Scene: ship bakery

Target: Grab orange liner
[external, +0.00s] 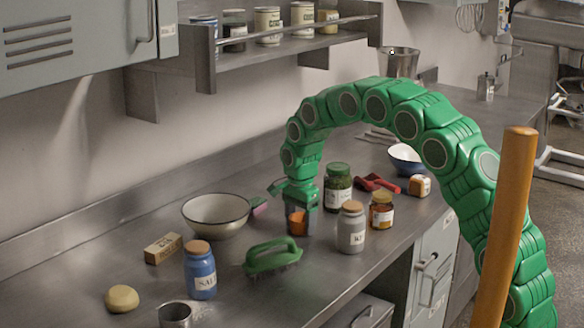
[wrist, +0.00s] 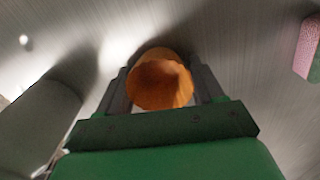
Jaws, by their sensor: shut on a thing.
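The orange liner (external: 297,222) is a small fluted orange cup on the steel counter, partly hidden by my gripper's fingers. In the wrist view the orange liner (wrist: 160,82) sits between the two dark fingers, with its hollow inside facing the camera. My gripper (external: 299,218) points down at the counter, shut on the liner, and it also shows in the wrist view (wrist: 160,88). I cannot tell whether the liner touches the counter.
A white bowl (external: 216,215) stands left of my gripper, and a green-handled brush (external: 272,257) lies in front. A grey corked jar (external: 351,230) and a green-filled jar (external: 338,188) stand close on the right. A blue jar (external: 200,272) stands front left.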

